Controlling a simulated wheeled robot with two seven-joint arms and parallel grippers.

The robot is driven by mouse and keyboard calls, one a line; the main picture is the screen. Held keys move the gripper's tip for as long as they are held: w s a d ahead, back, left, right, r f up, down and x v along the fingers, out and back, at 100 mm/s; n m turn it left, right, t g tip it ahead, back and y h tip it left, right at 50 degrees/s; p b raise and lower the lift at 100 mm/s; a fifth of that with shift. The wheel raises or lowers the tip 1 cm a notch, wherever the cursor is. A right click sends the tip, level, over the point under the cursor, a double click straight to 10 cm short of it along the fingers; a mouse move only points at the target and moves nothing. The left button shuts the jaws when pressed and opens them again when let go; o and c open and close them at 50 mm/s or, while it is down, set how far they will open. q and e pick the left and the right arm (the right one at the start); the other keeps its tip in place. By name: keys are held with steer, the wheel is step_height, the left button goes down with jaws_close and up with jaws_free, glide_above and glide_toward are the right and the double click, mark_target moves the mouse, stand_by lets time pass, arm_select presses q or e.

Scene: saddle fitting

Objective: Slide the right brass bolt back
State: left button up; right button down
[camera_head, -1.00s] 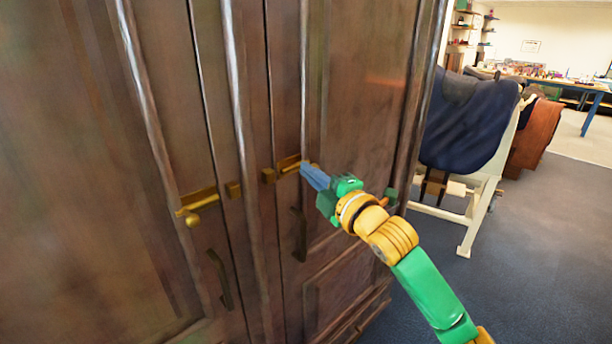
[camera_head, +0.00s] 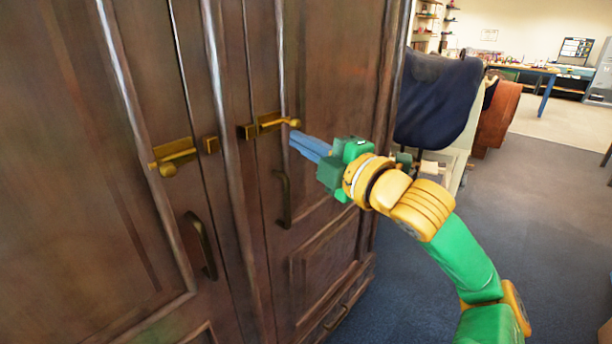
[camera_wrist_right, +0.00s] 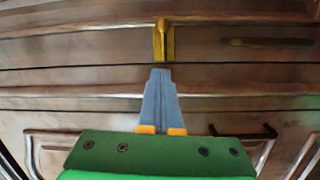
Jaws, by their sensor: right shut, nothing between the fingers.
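The right brass bolt (camera_head: 271,122) is on the right door of the dark wooden cabinet, with its round knob (camera_head: 295,123) at the right end. My right gripper (camera_head: 292,139) is shut and empty. Its blue fingertips are just below the knob in the head view; whether they touch it I cannot tell. In the right wrist view the shut fingers (camera_wrist_right: 160,73) point at the doors, and the right bolt is not visible there, likely hidden by them. My left gripper is not in view.
The left brass bolt (camera_head: 173,154) has a gap to its small brass catch (camera_head: 210,145); it also shows in the right wrist view (camera_wrist_right: 164,42). Dark door handles (camera_head: 283,198) (camera_head: 202,245) hang below the bolts. A dark blue saddle-like item (camera_head: 437,100) on a stand is right of the cabinet.

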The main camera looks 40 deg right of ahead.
arm_select(q)
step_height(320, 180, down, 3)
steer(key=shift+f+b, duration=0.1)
steer(key=shift+b, duration=0.75)
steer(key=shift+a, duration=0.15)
